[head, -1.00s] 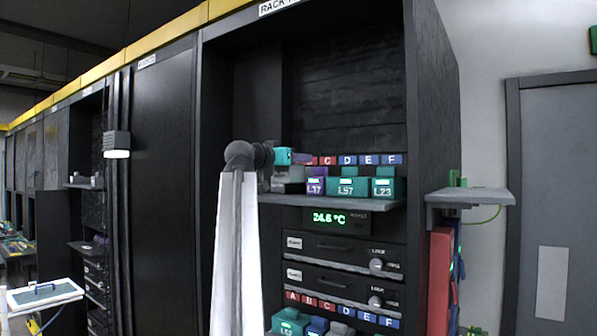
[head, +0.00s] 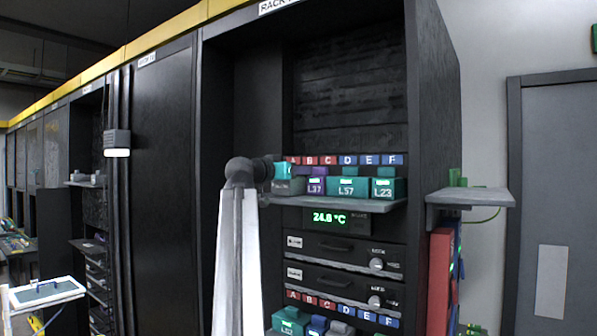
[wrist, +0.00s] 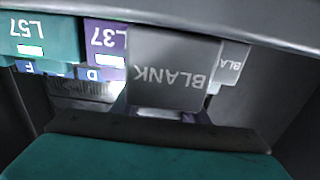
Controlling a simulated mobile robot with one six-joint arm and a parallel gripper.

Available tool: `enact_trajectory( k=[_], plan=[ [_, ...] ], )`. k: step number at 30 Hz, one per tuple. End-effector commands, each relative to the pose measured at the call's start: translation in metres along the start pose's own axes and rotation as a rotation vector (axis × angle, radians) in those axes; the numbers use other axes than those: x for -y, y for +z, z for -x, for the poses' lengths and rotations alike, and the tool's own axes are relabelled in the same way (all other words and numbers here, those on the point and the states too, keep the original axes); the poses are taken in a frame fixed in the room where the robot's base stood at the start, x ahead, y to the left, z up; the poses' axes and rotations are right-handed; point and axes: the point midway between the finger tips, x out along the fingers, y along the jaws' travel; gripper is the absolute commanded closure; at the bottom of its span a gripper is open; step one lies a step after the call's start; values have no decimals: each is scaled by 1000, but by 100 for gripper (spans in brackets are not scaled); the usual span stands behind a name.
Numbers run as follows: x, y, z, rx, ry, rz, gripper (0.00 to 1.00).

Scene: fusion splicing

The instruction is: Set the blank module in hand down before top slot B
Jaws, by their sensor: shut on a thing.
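My gripper (head: 283,172), with a teal section, is at the left end of the upper rack shelf, just below the A and B labels. It is shut on a grey blank module (wrist: 172,75), lettered BLANK, which appears upside down in the wrist view. A grey module body (head: 290,187) shows beneath my gripper in the head view, low over the shelf; contact with the shelf cannot be told. The row of top slot labels (head: 347,160) runs A to F. Slot B's opening is hidden behind my gripper and the modules.
A purple L37 module (head: 317,187), a teal L57 module (head: 347,187) and a teal L23 module (head: 386,188) stand along the shelf (head: 350,205). A second blank (wrist: 232,66) is close beside the held one. The rack's side wall is left of my gripper.

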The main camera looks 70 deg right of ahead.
Motion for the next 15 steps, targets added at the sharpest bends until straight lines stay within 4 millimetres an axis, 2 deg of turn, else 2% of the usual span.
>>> enact_trajectory(
  k=[1, 2, 3, 15],
  plan=[
    [0, 1, 0, -1, 0, 0, 84],
    [0, 1, 0, 0, 0, 0, 58],
    [0, 1, 0, 0, 0, 0, 52],
    [-1, 0, 2, 0, 1, 0, 52]
  ],
)
